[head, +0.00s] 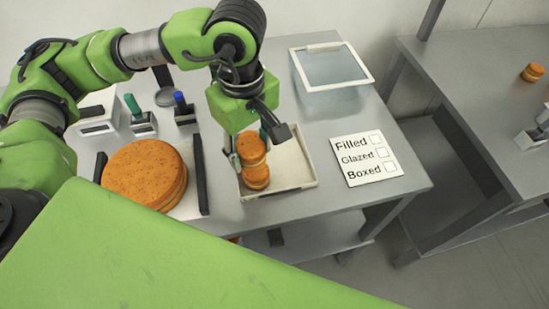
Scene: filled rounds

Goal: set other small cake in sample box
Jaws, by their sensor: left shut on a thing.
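My left gripper (250,155) points down over a shallow, pale-rimmed box (300,168), which I take for the sample box. It is shut on a small round orange-brown cake (249,146). A second small cake (257,178) shows just below the held one, inside the box outline. I cannot tell whether the two cakes touch. Another small round cake (533,72) sits on the separate table at the far right. My right gripper is not in view.
A large round cake (140,172) lies left of the box, between dark bars (201,175). A clear bin (332,70) stands behind. A checklist card (366,160) reading Filled, Glazed, Boxed lies right. Tools in holders (142,122) stand at the back left.

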